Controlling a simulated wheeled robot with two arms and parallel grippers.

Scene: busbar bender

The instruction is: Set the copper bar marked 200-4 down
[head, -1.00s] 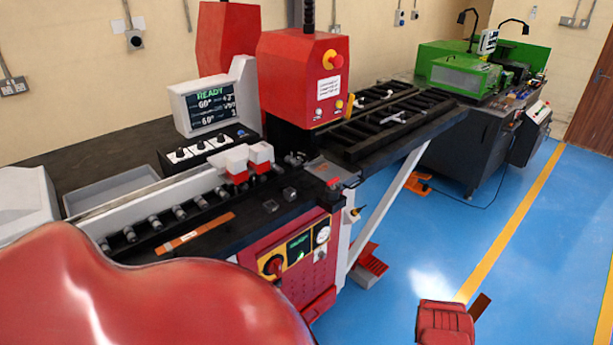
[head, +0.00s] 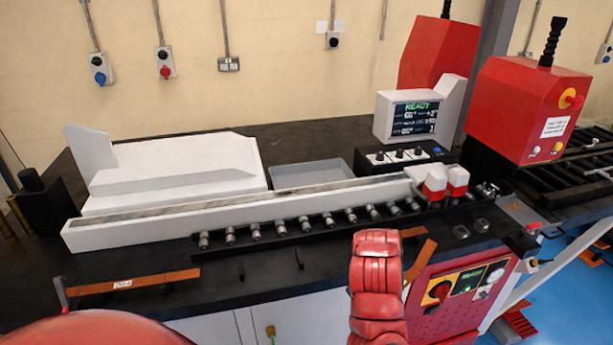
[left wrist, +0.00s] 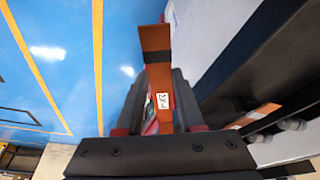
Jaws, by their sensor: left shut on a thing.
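A copper bar with a white label (left wrist: 163,101) is held between the dark fingers of my left gripper (left wrist: 158,92) in the left wrist view. The label is too small to read surely. The bar's far end looks darker beyond a dark band. In the head view my red left arm rises at the bottom middle and hides the fingers. A part of the held bar (head: 421,261) shows to its right, at the bench's front edge. My right gripper is not in view.
Another labelled copper bar (head: 130,283) lies at the front left of the black bench (head: 235,277). A further copper piece (head: 413,232) shows just behind my arm, beside the row of rollers (head: 302,222). A grey tray (head: 310,174) stands behind the white rail (head: 250,206).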

